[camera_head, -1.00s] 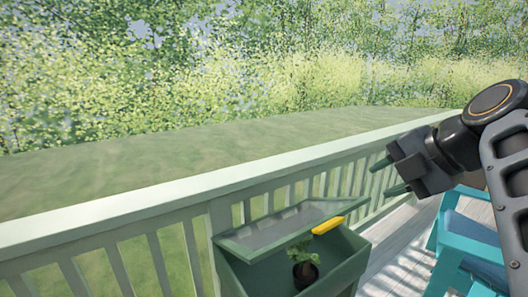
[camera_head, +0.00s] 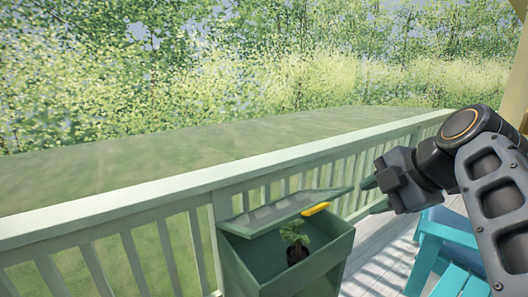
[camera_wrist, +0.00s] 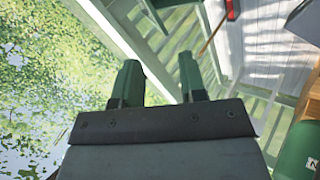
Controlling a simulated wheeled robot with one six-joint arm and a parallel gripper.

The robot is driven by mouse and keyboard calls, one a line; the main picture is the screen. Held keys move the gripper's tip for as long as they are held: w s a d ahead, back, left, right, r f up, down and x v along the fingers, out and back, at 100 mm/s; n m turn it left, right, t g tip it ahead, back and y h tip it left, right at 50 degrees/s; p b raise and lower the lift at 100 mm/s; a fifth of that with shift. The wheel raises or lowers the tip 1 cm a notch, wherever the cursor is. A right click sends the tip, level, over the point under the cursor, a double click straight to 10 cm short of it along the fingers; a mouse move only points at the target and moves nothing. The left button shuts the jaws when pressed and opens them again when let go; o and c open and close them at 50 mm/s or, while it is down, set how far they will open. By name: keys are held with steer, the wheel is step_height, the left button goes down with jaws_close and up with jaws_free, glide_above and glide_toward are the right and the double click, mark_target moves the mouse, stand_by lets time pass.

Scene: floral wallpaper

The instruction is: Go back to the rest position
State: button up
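My gripper (camera_head: 372,196) is raised at the right of the head view, in front of the railing and apart from everything. In the wrist view its two green fingers (camera_wrist: 160,68) stand apart with nothing between them, so it is open and empty.
A green bin (camera_head: 325,262) with a raised lid (camera_head: 272,217) stands by the pale railing (camera_head: 150,200). A potted plant (camera_head: 295,238) is inside; a yellow item (camera_head: 316,209) lies at its back edge. A turquoise chair (camera_head: 440,235) stands right. The wrist view shows a red-headed broom (camera_wrist: 231,10).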

steer(key=s+a+f+m+g+h+p, duration=0.1)
steer(key=f+m+p, duration=0.4)
steer(key=m, duration=0.5)
steer(key=s+a+f+m+g+h+p, duration=0.2)
steer(key=s+f+m+p, duration=0.3)
steer(key=m+p, duration=0.5)
steer(key=shift+a+m+h, duration=0.5)
steer(key=shift+a+h, duration=0.15)
steer(key=shift+h, duration=0.05)
stand_by(0.6)
